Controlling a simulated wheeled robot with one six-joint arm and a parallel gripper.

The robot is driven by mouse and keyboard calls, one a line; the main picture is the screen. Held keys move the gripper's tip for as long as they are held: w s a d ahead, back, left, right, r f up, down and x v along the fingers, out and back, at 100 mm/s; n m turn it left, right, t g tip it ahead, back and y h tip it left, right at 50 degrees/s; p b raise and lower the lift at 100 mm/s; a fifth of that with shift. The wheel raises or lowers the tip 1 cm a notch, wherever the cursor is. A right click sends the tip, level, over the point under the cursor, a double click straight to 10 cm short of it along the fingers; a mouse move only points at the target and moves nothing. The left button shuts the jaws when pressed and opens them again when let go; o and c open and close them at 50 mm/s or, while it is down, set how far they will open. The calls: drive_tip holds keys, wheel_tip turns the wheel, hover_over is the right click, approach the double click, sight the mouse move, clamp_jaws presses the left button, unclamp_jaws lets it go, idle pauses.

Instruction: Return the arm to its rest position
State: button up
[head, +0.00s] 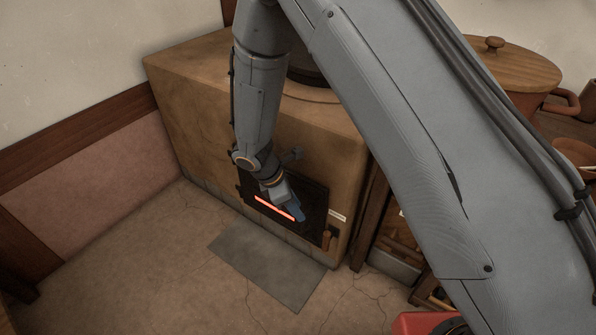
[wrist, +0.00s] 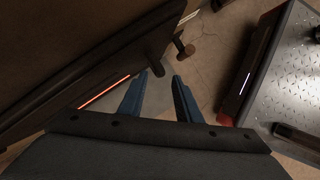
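My arm reaches down across the head view, with my gripper (head: 295,212) at its end just in front of the stove door (head: 313,224). In the wrist view its two blue fingers (wrist: 160,77) are apart, with floor showing between them and nothing held. The door is dark, appears closed and has a glowing red slot (head: 275,208); the slot also shows in the wrist view (wrist: 105,92). A wooden door handle (head: 327,240) is at the door's right side. In the wrist view a handle (wrist: 184,47) lies just beyond the fingertips; whether they touch anything cannot be told.
The tan stove (head: 200,90) stands against the wall. A grey plate (head: 268,265) lies on the cracked floor before it. To the right are a wooden-lidded pot (head: 515,62) and a low shelf, partly hidden by my arm. The floor at front left is clear.

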drive_tip(key=s+d+r+m+g+y, duration=0.15)
drive_tip(key=s+r+m+y, duration=0.35)
drive_tip(key=s+r+m, duration=1.45)
drive_tip(key=s+d+r+p, duration=0.1)
drive_tip(key=d+r+p, duration=0.5)
drive_tip(key=r+p, duration=0.3)
drive_tip(key=s+d+r+m+p, duration=0.1)
drive_tip(key=d+r+p, duration=0.6)
drive_tip(key=r+p, duration=0.2)
drive_tip(key=s+d+r+m+p, duration=0.1)
drive_tip(key=s+d+r+p, duration=0.1)
drive_tip(key=d+r+p, duration=0.5)
wheel_tip(320, 180, up, 5)
drive_tip(key=shift+h+p, duration=0.3)
drive_tip(key=shift+p, duration=0.85)
